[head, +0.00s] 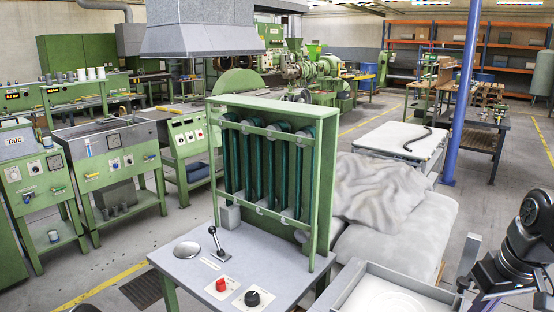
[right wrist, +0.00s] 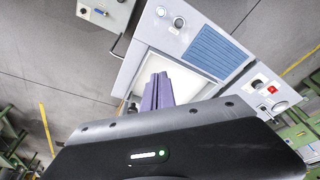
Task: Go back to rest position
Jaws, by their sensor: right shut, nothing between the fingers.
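My right arm (head: 525,245) comes in at the right edge of the head view, beside a pale tray-topped unit. In the right wrist view my right gripper (right wrist: 158,88) has its two purple-grey fingers together, with nothing between them. The fingers overlap the view of a white machine panel (right wrist: 176,42) with a blue grille; I cannot tell how far apart they are. My left gripper is not in view.
A green-framed machine (head: 327,180) with a grey top, lever and red and black knobs stands front centre. A pale tray (head: 365,268) lies right of it, near my right arm. A blue post (head: 462,110) rises behind. Open floor (head: 510,215) shows at the right.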

